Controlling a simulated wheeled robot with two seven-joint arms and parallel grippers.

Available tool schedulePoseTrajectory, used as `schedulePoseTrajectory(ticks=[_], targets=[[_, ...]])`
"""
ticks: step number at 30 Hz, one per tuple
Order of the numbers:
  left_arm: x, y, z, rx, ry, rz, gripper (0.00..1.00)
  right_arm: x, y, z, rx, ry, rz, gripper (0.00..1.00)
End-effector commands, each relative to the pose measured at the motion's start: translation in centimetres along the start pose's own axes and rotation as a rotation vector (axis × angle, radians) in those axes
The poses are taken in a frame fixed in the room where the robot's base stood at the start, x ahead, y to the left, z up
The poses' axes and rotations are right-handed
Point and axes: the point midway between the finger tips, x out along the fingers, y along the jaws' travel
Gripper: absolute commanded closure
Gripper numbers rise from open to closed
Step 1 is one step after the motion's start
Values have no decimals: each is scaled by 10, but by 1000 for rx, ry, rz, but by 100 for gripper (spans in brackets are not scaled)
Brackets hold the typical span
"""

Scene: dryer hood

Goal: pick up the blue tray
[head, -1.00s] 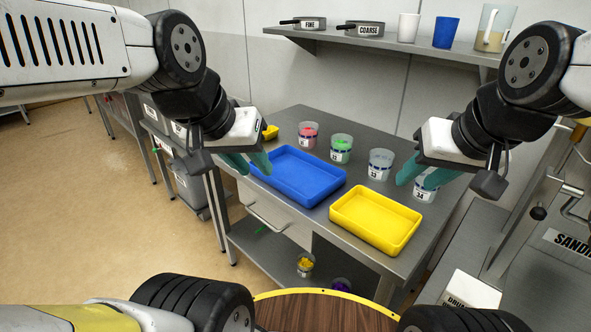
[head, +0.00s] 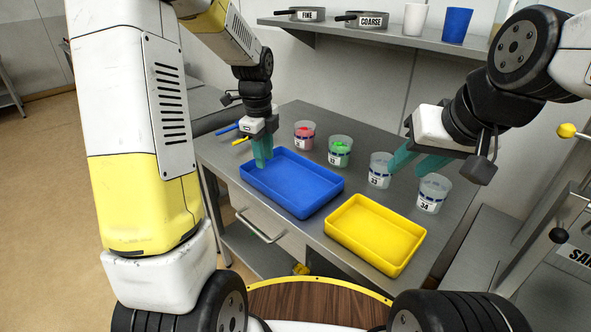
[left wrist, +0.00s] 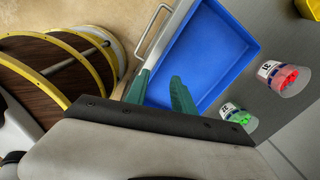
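The blue tray (head: 297,186) lies flat and empty on the steel table, beside the yellow tray. My left gripper (head: 262,164) points down at the tray's back-left side, its teal fingers overlapping the rim in the head view. In the left wrist view, the gripper (left wrist: 159,77) is open, one finger by the blue tray's (left wrist: 212,52) edge and the other in front of its inside. I cannot tell whether the fingers touch the tray. My right gripper (head: 402,165) is open and empty, hovering by the clear cups at the table's right side.
The yellow tray (head: 375,236) sits to the right of the blue one. Several labelled cups stand behind, including one with red (head: 304,134) and one with green (head: 339,151) contents. A drawer handle (head: 258,228) sticks out in front. A wall shelf (head: 400,38) hangs above.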

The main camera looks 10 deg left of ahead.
Motion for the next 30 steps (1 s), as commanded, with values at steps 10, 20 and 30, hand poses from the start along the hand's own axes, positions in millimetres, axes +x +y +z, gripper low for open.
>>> schedulePoseTrajectory(ticks=[10,20,30], targets=[[64,-18,9,330,18,85,70,0,0,0,0,0,0,64],[105,-11,10,332,18,87,70,0,0,0,0,0,0,64],[133,-9,11,329,16,82,70,0,0,0,0,0,0,64]])
